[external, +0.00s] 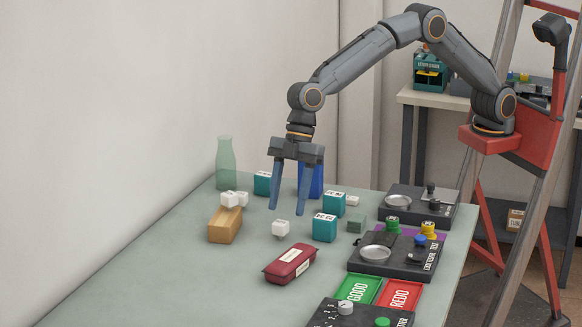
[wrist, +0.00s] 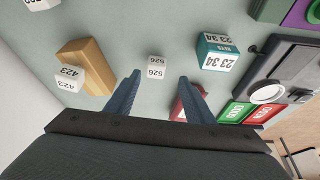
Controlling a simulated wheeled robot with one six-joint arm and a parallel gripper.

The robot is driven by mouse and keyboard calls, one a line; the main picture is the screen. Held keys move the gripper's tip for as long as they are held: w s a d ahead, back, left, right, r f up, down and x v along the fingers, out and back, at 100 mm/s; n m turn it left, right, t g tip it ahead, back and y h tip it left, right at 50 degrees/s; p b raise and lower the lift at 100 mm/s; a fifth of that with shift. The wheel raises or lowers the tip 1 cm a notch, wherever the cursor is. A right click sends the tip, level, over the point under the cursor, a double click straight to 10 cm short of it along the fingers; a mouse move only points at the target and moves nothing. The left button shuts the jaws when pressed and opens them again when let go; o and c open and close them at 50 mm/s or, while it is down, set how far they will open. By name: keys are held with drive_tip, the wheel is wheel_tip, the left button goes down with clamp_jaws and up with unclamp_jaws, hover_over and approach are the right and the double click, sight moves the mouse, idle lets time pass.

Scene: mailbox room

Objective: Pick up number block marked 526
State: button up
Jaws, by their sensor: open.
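The number block marked 526 (wrist: 156,67) is a small white cube lying on the table. In the wrist view it sits ahead of and between my two fingertips, upper middle. In the external view the white cube (external: 280,229) below my gripper appears to be this block; its number is too small to read there. My gripper (external: 287,207) is open and empty, with its blue fingers pointing down above the table, apart from the block. The fingers also show in the wrist view (wrist: 160,80), spread on both sides.
A teal box (external: 324,228) stands right of the fingers and a dark red case (external: 290,264) lies in front. A green bottle (external: 225,160) stands at the back left. The table's front left is clear.

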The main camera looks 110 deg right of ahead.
sight(281, 221)
drive_tip(key=x, duration=0.3)
drive_tip(key=p+x, duration=0.1)
drive_tip(key=x, duration=0.1)
drive_tip(key=shift+w+d+f, duration=0.25)
drive_tip(key=shift+d+f, duration=0.1)
drive_tip(key=c, duration=1.1)
